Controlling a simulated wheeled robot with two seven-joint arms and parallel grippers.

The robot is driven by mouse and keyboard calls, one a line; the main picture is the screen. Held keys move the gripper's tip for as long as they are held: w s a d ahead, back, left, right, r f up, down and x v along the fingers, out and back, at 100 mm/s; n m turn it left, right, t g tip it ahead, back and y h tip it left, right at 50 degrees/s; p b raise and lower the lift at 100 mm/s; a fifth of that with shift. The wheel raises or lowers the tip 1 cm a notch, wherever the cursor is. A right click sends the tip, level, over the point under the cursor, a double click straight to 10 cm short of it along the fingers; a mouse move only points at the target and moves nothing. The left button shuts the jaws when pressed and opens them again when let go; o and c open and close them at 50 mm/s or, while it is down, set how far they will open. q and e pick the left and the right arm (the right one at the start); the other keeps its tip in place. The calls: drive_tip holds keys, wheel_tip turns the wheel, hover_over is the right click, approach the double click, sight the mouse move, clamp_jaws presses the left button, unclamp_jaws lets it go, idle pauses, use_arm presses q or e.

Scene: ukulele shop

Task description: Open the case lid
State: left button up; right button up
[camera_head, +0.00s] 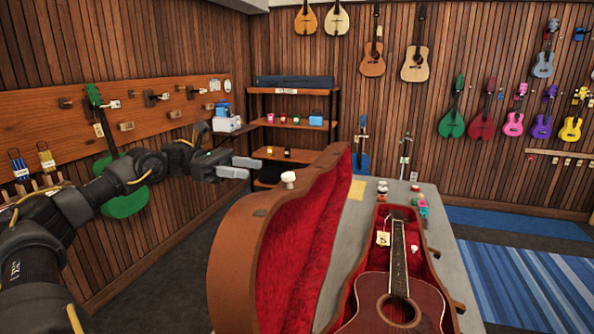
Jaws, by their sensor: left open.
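The brown case lid (236,262) stands raised on the left side of the case, its red lining facing right. The open case (435,262) lies on a grey table and has a red interior. A dark red guitar with a paper tag lies in it. My left gripper (248,167) is open and empty, beyond the lid's far left edge and apart from it. A small white knob-like thing (288,178) shows by the lid's edge. My right gripper is not in view.
The grey table (345,222) holds several small coloured items (418,203) behind the case. A wooden shelf (300,125) stands at the back. Instruments hang on the walls, including a green one (124,200) behind my left arm. A blue striped rug (525,285) covers the floor at right.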

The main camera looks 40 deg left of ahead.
sight(284, 174)
use_arm(q)
drive_tip(key=p+x, duration=0.2)
drive_tip(key=x, duration=0.2)
drive_tip(key=p+x, duration=0.2)
drive_tip(key=x, duration=0.3)
drive_tip(key=shift+r, duration=0.2)
drive_tip(key=shift+w+d, duration=0.1)
drive_tip(key=shift+d, duration=0.25)
drive_tip(key=shift+w+d+f, duration=0.15)
drive_tip(key=shift+d, duration=0.15)
drive_tip(key=shift+w+d+f, duration=0.1)
drive_tip(key=shift+d, duration=0.05)
clamp_jaws()
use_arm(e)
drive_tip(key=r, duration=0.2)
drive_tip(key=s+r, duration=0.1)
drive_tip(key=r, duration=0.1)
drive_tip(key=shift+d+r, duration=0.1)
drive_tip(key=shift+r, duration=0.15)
